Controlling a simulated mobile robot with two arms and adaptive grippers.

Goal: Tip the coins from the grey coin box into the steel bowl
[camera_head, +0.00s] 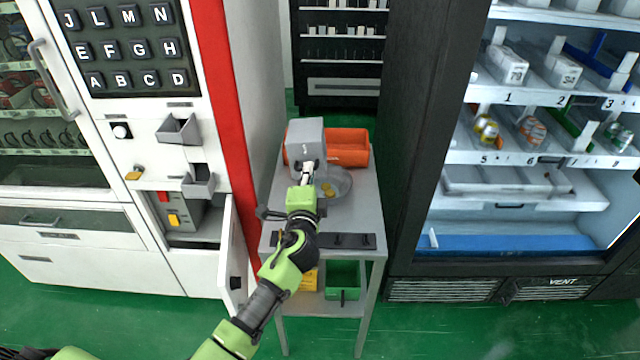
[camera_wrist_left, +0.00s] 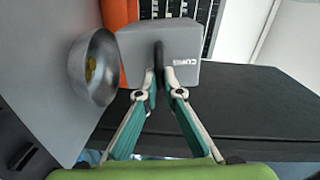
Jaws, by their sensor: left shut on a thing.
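The grey coin box (camera_head: 306,135) is held up over the small grey table, beside and partly behind the steel bowl. My left gripper (camera_head: 306,168) is shut on its dark handle; the left wrist view shows the fingers (camera_wrist_left: 160,92) closed there and lettering on the box (camera_wrist_left: 135,50). I cannot see inside the box. The steel bowl (camera_head: 342,178) stands on the table, partly behind the gripper, with a few gold coins (camera_head: 327,190) in it. The bowl (camera_wrist_left: 78,75) and coins (camera_wrist_left: 91,69) also show in the left wrist view. My right gripper is out of view.
An orange bin (camera_head: 348,150) stands behind the bowl on the table (camera_head: 285,205). A dark strip (camera_head: 345,241) lies along its front edge. The white machine's open door (camera_head: 232,258) is close at left; a black vending machine (camera_head: 425,130) stands at right. Yellow and green bins (camera_head: 343,278) sit below.

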